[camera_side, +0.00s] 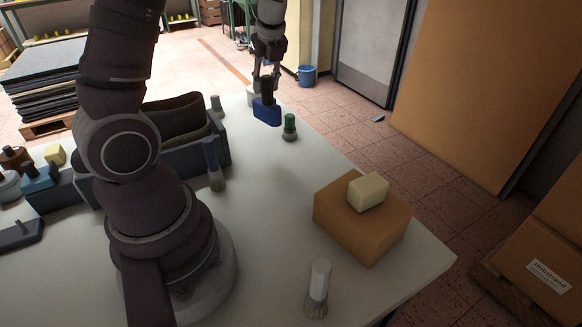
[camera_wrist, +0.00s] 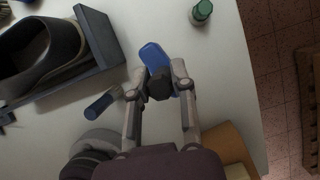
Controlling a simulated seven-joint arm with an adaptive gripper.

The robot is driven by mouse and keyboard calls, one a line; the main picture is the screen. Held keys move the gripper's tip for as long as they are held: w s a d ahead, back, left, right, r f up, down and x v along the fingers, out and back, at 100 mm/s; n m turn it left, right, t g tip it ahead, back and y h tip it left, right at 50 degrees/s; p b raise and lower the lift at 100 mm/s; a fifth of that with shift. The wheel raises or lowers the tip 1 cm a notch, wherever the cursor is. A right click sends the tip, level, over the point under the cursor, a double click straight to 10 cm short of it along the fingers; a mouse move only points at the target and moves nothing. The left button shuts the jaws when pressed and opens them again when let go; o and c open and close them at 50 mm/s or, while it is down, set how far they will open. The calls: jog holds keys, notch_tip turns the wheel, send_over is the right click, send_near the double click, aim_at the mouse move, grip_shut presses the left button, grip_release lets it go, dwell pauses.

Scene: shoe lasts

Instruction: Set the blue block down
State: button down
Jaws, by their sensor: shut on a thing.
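The blue block (camera_side: 267,112) is below my gripper (camera_side: 266,86) at the far end of the white table. It has a dark knob-like part on top. In the wrist view the blue block (camera_wrist: 154,54) shows beyond the fingertips, and my gripper (camera_wrist: 160,82) is shut on the dark part between its two fingers. The block's underside is hidden, so I cannot tell whether it touches the white table (camera_side: 270,175) or hangs just above it.
A green-capped bottle (camera_side: 290,128) stands close right of the block. A pale object (camera_side: 252,94) is behind it. A dark tray (camera_side: 180,160) holding a shoe-like form and a blue-handled brush (camera_side: 213,165) are left. An orange block (camera_side: 362,222) carries a cream block (camera_side: 368,191).

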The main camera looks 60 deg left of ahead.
jog(key=s+a+n, duration=0.1)
jog(key=a, duration=0.4)
jog(key=shift+g, duration=0.3)
notch_tip(320, 180, down, 10)
jog(key=shift+a, duration=0.15)
jog(key=shift+f, duration=0.1)
jog(key=c, duration=1)
grip_release()
jog(key=shift+o, duration=0.2)
